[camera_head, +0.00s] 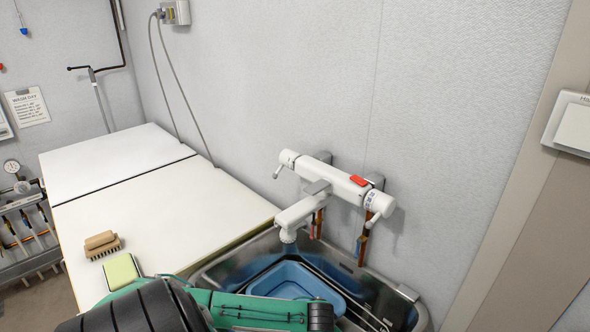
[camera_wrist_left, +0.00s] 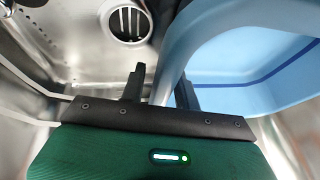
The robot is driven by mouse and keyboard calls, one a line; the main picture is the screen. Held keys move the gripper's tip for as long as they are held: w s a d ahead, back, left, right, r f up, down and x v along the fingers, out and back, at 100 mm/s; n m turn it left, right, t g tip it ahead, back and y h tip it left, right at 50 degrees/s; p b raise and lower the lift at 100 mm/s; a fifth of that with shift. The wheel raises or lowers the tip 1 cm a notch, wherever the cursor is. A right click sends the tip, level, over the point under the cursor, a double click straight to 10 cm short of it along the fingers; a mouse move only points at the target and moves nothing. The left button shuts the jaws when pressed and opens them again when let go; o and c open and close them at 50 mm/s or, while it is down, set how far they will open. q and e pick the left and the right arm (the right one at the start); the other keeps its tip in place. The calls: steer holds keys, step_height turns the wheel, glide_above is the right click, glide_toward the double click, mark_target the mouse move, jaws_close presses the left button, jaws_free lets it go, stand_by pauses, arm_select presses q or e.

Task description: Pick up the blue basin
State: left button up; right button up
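The blue basin (camera_head: 290,276) sits inside the metal sink (camera_head: 222,272), below the white tap (camera_head: 325,190). My green and black left arm covers its near part in the head view. In the left wrist view, the basin (camera_wrist_left: 245,62) fills the upper right, and its wall edge runs down between the two dark fingers of my left gripper (camera_wrist_left: 160,84). The fingers are apart, one on each side of the edge, with a visible gap on the left side. My right gripper is not in view.
A wooden brush (camera_head: 102,244) and a green-and-cream sponge (camera_head: 121,271) lie on the white counter (camera_head: 165,215) left of the sink. A wire rack rail runs over the sink beside the basin. A round drain (camera_wrist_left: 125,20) shows in the sink.

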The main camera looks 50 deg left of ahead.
arm_select(q)
jaws_close()
